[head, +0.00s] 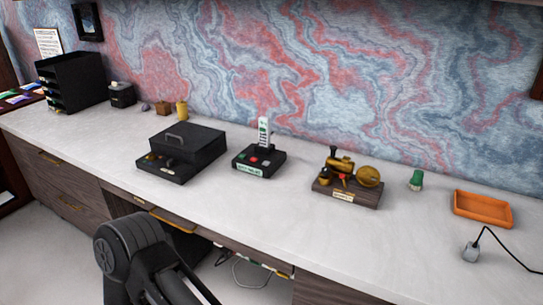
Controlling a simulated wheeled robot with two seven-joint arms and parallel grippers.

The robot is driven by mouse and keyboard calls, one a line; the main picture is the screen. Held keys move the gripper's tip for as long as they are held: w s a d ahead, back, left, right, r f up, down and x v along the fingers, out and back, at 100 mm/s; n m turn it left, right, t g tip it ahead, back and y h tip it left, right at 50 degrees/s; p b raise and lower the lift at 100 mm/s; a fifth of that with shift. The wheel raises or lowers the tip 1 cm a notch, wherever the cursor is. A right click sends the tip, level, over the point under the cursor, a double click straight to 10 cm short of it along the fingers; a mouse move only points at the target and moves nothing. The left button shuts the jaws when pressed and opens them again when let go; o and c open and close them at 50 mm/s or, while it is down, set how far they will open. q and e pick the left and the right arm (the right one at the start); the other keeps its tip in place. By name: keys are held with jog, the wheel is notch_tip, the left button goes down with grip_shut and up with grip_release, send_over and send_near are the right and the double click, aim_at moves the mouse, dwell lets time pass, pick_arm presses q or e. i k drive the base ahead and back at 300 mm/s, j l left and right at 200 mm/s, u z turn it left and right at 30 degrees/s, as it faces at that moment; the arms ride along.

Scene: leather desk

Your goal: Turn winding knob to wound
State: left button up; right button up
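A small brass device (341,167) stands on a dark wooden base with a pale label plate, right of the middle of the desk. Neither of my grippers is in view.
A black handset unit (258,161) stands between the box and the brass device. To the right are a green bulb-like item (416,180), an orange tray (482,208) and a grey plug (471,252) with its cable. The desk front (285,215) is mostly clear.

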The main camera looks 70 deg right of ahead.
aim_at(326, 171)
jog(key=i, duration=1.2)
jog(key=z, duration=3.85)
